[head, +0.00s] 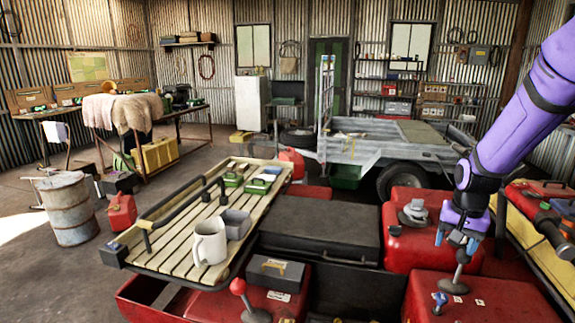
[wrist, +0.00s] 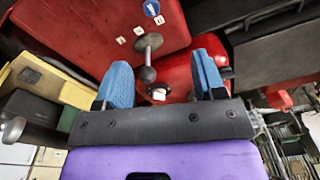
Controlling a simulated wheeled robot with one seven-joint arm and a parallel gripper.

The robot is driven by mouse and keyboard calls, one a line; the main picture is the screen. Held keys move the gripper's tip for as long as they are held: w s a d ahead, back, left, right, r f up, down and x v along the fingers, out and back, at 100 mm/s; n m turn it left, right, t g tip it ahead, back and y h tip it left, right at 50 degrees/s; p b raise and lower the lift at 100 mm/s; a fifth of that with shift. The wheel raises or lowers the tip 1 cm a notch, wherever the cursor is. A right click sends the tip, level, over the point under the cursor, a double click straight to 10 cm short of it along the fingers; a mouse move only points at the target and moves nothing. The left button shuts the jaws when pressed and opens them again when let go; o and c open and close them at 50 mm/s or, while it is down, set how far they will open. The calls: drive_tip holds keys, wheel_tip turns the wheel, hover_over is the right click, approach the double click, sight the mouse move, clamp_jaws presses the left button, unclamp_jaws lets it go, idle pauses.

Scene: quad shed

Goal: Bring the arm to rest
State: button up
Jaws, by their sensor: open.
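My purple arm comes in from the upper right in the head view. My gripper (head: 457,240) points down above the red bodywork at the right. In the wrist view its two blue fingers (wrist: 160,85) are apart. A grey metal knob on a stem (head: 458,272) stands on the red surface just below the fingers. It also shows in the wrist view (wrist: 148,58), between and beyond the fingertips. I cannot tell whether the fingers touch it. Nothing is visibly held.
A slatted rack (head: 165,245) carries a white mug (head: 209,242) and a grey open box (head: 236,223). A black case (head: 320,228) lies mid-view. A red-knobbed lever (head: 240,290) stands in front. A grey round fitting (head: 413,213) sits left of my gripper. A trailer (head: 375,150) stands behind.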

drive_tip(key=s+a+r+n+t, duration=0.1)
drive_tip(key=s+a+r+n, duration=0.15)
drive_tip(key=s+r, duration=0.4)
drive_tip(key=s+a+r+n+t, duration=0.1)
drive_tip(key=s+a+r, duration=0.3)
drive_tip(key=r, duration=0.5)
drive_tip(key=s+a+r+n+t, duration=0.1)
drive_tip(key=s+a+r, duration=0.1)
drive_tip(key=s, duration=0.5)
drive_tip(key=s+a+r+n+t, duration=0.1)
drive_tip(key=s+a+r+n, duration=0.1)
drive_tip(key=s, duration=0.5)
drive_tip(key=shift+r, duration=0.75)
